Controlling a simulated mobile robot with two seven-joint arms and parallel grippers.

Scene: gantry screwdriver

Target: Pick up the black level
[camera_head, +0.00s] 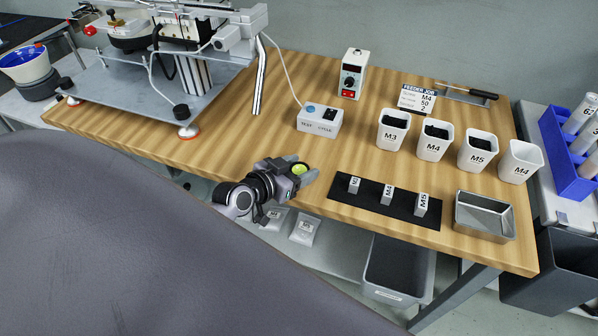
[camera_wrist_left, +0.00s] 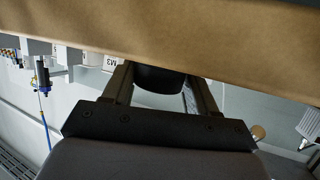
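The black level is a small round body with a yellow-green top (camera_head: 299,169), near the front edge of the wooden table in the head view. My left gripper (camera_head: 300,172) reaches in at that edge with one finger on each side of the level. In the left wrist view the black side of the level (camera_wrist_left: 159,79) fills the space between the fingertips (camera_wrist_left: 160,75), and both fingers appear to touch it. I cannot tell whether the level rests on the table or is just above it. My right gripper is not in view.
Right of the gripper, a black mat (camera_head: 378,207) holds several labelled blocks, with a metal tray (camera_head: 484,234) beyond it. Several white bins (camera_head: 434,151) and a small switch box (camera_head: 320,122) stand behind. A screwdriving gantry (camera_head: 165,105) occupies the back left. Bare wood lies around the gripper.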

